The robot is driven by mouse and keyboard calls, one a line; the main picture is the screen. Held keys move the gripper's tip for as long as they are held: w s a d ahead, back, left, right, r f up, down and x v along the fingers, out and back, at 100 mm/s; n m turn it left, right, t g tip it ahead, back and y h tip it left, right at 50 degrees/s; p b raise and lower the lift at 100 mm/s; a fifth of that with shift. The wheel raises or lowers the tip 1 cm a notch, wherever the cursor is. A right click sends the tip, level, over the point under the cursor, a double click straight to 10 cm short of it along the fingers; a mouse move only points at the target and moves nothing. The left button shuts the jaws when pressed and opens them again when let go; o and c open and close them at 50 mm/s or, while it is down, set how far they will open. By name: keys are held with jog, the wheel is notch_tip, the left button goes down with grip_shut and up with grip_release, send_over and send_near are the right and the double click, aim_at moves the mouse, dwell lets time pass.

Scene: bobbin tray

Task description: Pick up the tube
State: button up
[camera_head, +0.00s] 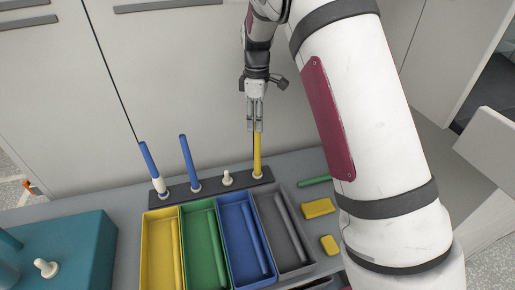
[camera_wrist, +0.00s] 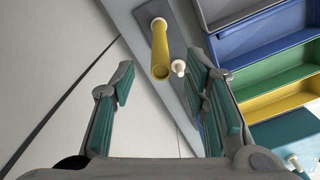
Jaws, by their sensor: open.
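A yellow tube (camera_head: 257,155) stands upright on the right end of a dark peg rack (camera_head: 209,189). Two blue tubes, one at the left end (camera_head: 149,160) and one further right (camera_head: 188,160), stand tilted on the same rack. A bare white peg (camera_head: 227,178) is between the right blue tube and the yellow one. My gripper (camera_head: 255,128) is open just above the yellow tube, fingers pointing down. In the wrist view the yellow tube (camera_wrist: 161,52) lies between the spread fingers, apparently untouched; whether its top is between the fingertips is hard to tell.
Yellow (camera_head: 146,250), green (camera_head: 187,255), blue (camera_head: 230,255) and grey (camera_head: 272,240) trays stand in front of the rack. A green rod (camera_head: 315,182) and two yellow blocks (camera_head: 318,208) lie right of them. A teal box (camera_head: 80,245) is at left. Cabinet fronts rise behind.

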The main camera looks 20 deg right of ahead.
aim_at(257, 139)
jog(key=shift+f+p, duration=0.95)
jog(key=shift+f, duration=3.2)
grip_shut()
